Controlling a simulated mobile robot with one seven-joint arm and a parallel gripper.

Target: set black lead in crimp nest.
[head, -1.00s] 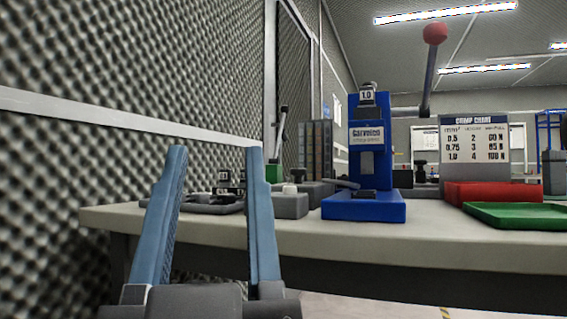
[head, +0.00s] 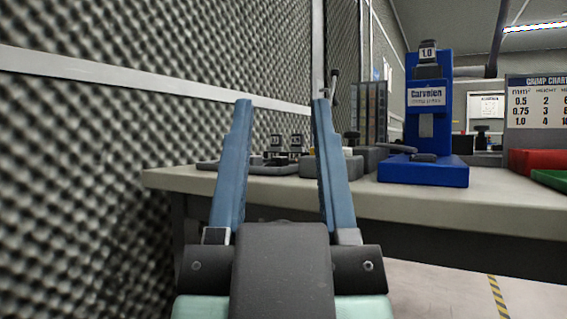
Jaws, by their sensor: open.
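My gripper (head: 281,102) is open and empty, its two blue fingers pointing up and forward in front of the bench's left end. The blue crimp press (head: 428,120), with a 1.0 label on top, stands on the bench to the right of my gripper. Its nest is too small to make out from here. I cannot make out a black lead in the head view. Small dark items (head: 285,143) and a grey tray (head: 272,168) show on the bench between my fingers.
The pale workbench (head: 430,204) spans the middle and right. A patterned foam wall (head: 100,170) stands close on the left. Grey blocks (head: 370,158), a red bin (head: 540,161), a green tray (head: 553,180) and a crimp chart (head: 540,102) are on the bench. Floor is clear at lower right.

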